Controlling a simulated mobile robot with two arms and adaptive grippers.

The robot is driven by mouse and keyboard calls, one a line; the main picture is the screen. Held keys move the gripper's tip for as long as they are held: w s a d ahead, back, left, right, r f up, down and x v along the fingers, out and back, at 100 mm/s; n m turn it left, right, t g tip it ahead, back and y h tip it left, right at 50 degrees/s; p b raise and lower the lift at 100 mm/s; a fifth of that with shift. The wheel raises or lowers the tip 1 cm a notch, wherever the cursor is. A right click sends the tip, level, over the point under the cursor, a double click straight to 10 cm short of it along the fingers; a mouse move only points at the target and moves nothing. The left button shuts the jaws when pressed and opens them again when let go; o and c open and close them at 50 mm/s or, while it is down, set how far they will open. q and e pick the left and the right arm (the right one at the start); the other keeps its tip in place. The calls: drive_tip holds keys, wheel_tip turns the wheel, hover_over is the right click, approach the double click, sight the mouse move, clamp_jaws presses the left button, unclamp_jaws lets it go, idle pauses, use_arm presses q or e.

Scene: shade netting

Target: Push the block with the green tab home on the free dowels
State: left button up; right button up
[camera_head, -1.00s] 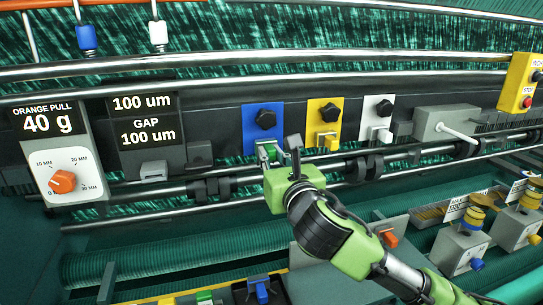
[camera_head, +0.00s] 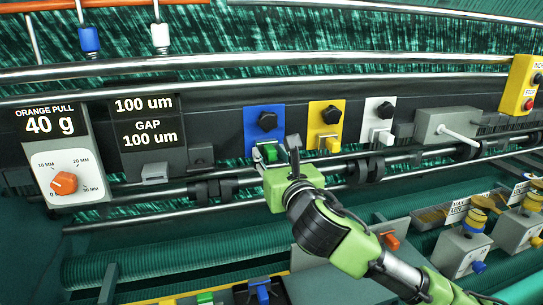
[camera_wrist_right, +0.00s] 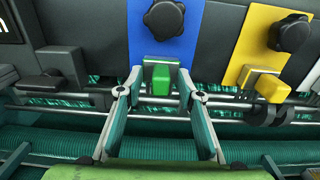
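The block with the green tab (camera_wrist_right: 160,80) sits at the lower edge of the blue panel (camera_wrist_right: 146,40), below its black knob. It also shows in the head view (camera_head: 269,152). My right gripper (camera_wrist_right: 160,84) is open, with one finger on each side of the green tab and a visible gap to it on both sides. In the head view the right gripper (camera_head: 275,165) is just below and in front of the tab. The dowels behind the block are hidden, so I cannot tell how deep it sits. My left gripper is not in view.
A yellow panel (camera_head: 325,112) with a yellow-tab block and a white panel (camera_head: 378,108) stand to the right. Steel rails with black clamps run below the panels. Blue (camera_head: 262,291) and green (camera_head: 205,299) tabs show at the bottom edge.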

drive_tip(key=v, duration=1.2)
